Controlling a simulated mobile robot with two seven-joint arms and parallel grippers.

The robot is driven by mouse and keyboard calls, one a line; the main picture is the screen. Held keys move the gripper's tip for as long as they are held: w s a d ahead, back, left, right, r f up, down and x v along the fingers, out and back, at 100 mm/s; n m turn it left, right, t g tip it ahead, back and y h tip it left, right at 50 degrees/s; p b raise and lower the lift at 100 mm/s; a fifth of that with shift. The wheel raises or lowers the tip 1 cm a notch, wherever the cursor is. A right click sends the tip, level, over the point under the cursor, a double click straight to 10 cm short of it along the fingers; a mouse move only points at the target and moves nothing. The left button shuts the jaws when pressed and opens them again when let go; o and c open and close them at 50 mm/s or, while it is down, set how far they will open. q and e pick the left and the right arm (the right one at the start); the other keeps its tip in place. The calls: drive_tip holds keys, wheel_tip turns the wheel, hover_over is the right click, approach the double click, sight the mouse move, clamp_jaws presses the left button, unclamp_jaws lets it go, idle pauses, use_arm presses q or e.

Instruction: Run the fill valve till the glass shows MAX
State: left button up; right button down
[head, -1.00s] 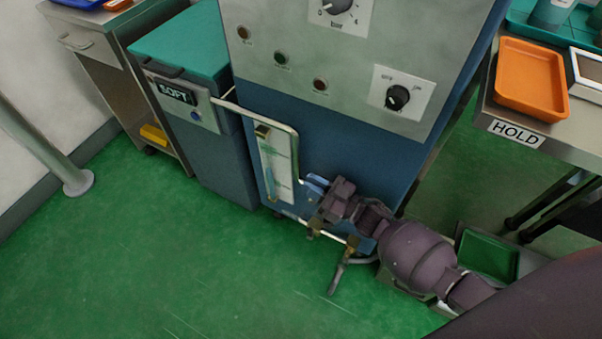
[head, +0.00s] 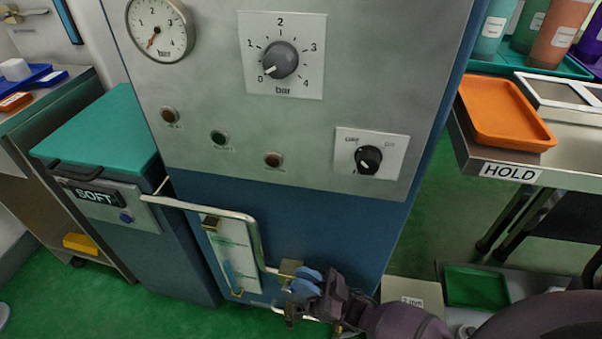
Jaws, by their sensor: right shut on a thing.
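The fill valve (head: 307,275) has a blue handle and sits on the bent pale pipe (head: 252,232) low on the front of the blue and grey machine. My right gripper (head: 312,290) is shut on the blue handle, and its fingers partly hide the valve. The sight glass (head: 226,268) stands left of the valve on a pale plate, with a brass fitting at its top. Blue shows in the lower part of the tube. The marks on the plate are too small to read. My left gripper is not in view.
The machine carries a pressure gauge (head: 160,30), a bar knob (head: 283,60) and an off/on switch (head: 368,160). A teal-lidded SOFT unit (head: 100,130) stands left. A HOLD table (head: 510,172) with an orange tray (head: 505,115) stands right.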

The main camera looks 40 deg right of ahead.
idle(0.3)
drive_tip(key=c, duration=1.1)
unclamp_jaws()
drive_tip(key=v, duration=1)
drive_tip(key=shift+s+d+f, duration=0.15)
drive_tip(key=shift+s+f, duration=0.05)
drive_tip(key=shift+f, duration=0.15)
